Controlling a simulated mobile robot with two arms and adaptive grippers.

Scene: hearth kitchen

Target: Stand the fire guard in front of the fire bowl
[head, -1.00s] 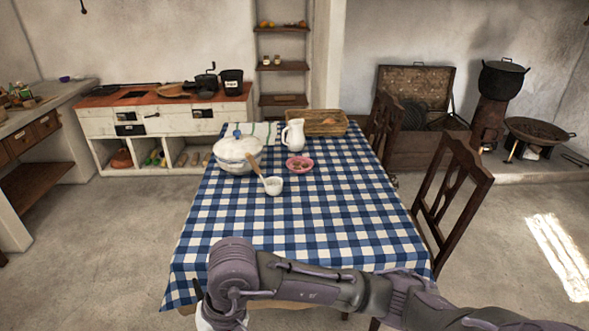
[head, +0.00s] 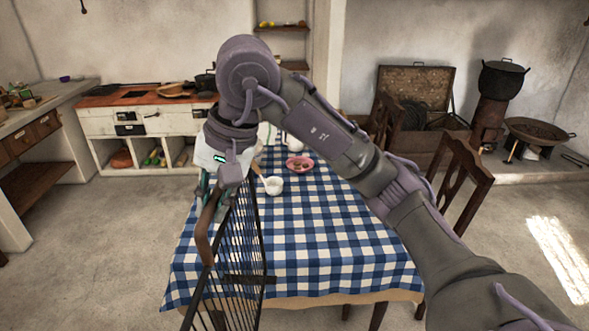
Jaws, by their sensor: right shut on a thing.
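The fire guard (head: 240,262), a black barred panel with a brown curved top piece, hangs upright from my right gripper (head: 208,188) at the left part of the table. My right gripper is shut on its upper edge. The guard's lower end runs out of the bottom of the picture. The fire bowl (head: 540,130), a wide dark round pan, stands on the low hearth at the far right, well away from the guard. My left gripper is not in view.
A table with a blue checked cloth (head: 330,235) fills the middle, with a pink bowl (head: 300,163) and a white cup (head: 273,185) on it. A wooden chair (head: 460,180) stands at its right. The floor at right (head: 510,235) is clear.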

